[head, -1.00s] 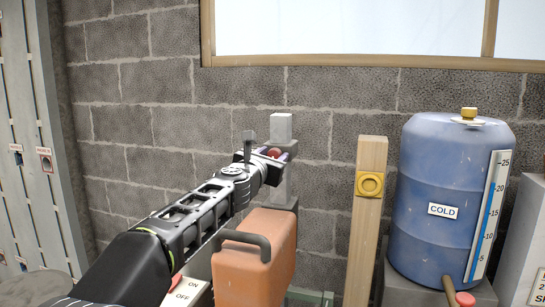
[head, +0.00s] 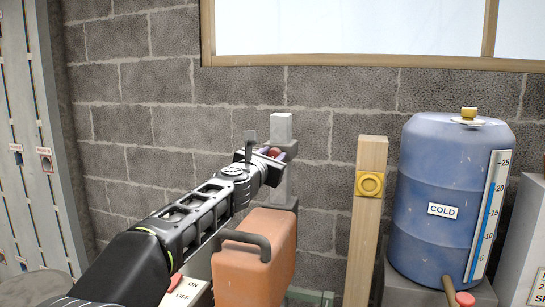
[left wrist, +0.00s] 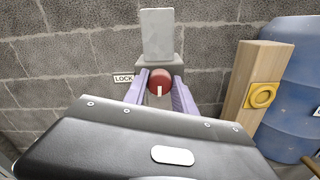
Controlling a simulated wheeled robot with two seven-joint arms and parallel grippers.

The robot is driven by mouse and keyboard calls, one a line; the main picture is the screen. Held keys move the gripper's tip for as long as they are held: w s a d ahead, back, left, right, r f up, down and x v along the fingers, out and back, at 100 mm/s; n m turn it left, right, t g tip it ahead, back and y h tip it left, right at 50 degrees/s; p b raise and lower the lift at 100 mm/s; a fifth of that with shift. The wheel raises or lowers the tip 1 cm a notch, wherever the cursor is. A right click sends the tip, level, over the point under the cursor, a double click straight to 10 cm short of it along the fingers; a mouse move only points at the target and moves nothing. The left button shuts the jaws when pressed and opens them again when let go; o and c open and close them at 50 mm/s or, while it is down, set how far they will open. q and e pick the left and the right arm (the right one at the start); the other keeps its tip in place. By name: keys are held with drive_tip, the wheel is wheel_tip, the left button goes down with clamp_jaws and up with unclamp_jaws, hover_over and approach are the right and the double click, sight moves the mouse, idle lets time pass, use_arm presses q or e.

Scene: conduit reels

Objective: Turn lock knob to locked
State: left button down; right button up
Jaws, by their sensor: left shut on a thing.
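The lock knob (left wrist: 160,82) is a small red round knob with a white mark, on a grey post (head: 281,128) in front of the block wall. In the left wrist view the white mark points straight down. A label reading LOCK (left wrist: 123,78) shows to the left of the knob, partly hidden. My left gripper (head: 272,153) is shut on the knob, with one finger on each side of it. In the head view the gripper covers most of the knob. My right gripper is in neither view.
An orange can (head: 254,262) with a dark handle stands below my left arm. An ON/OFF switch box (head: 186,293) is beside it. A wooden post (head: 368,222) with a yellow button and a blue COLD barrel (head: 440,180) stand to the right.

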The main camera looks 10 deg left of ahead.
use_arm(q)
drive_tip(key=m, duration=0.4)
drive_tip(key=shift+p, duration=0.3)
drive_tip(key=m, duration=0.4)
drive_tip(key=shift+m+p, duration=0.3)
drive_tip(key=shift+p, duration=0.05)
drive_tip(key=m+p, duration=0.1)
drive_tip(key=m, duration=0.3)
drive_tip(key=shift+f+m, duration=0.1)
drive_tip(key=shift+m, duration=0.2)
drive_tip(key=m, duration=0.4)
drive_tip(key=shift+p, duration=0.3)
drive_tip(key=shift+f+m, duration=0.1)
drive_tip(key=shift+m, duration=0.2)
drive_tip(key=c, duration=1)
unclamp_jaws()
